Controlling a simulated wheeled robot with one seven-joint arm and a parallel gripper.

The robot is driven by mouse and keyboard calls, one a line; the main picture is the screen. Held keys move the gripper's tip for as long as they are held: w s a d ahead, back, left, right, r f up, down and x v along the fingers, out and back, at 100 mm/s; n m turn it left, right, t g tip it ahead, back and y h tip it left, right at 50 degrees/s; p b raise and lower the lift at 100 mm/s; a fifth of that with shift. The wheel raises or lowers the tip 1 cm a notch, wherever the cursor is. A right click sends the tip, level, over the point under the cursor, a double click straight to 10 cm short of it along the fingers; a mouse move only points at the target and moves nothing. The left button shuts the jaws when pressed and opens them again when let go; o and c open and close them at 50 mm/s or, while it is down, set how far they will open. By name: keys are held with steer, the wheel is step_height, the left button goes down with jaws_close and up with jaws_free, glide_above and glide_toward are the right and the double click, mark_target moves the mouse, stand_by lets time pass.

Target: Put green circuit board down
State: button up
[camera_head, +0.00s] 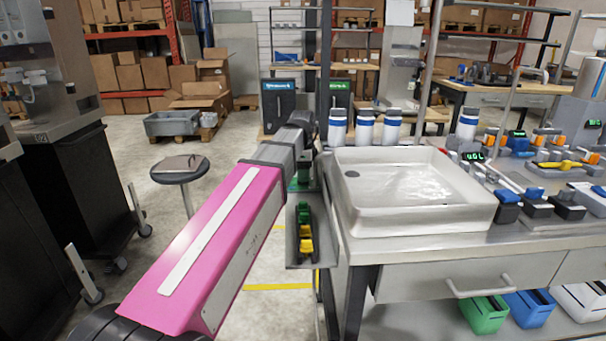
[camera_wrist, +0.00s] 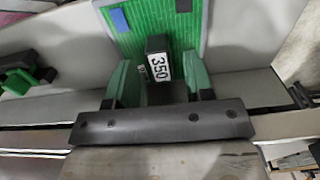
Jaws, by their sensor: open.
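The green circuit board (camera_wrist: 137,40) lies at the top of the wrist view, on a pale grey surface. It carries a blue part, a small dark part and a black block (camera_wrist: 157,45) labelled 350. My gripper (camera_wrist: 158,68) is open, with one green finger on each side of the black block. The fingers look apart from the block, though contact is hard to judge.
Green and yellow connectors (camera_head: 305,236) stand in the tray's near part. A white basin (camera_head: 410,215) sits on the bench just right of my gripper. Blue-and-white bottles (camera_head: 365,130) stand behind it.

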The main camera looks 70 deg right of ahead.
step_height(320, 180, up, 12)
stand_by(0.6)
steer(key=shift+f, duration=0.1)
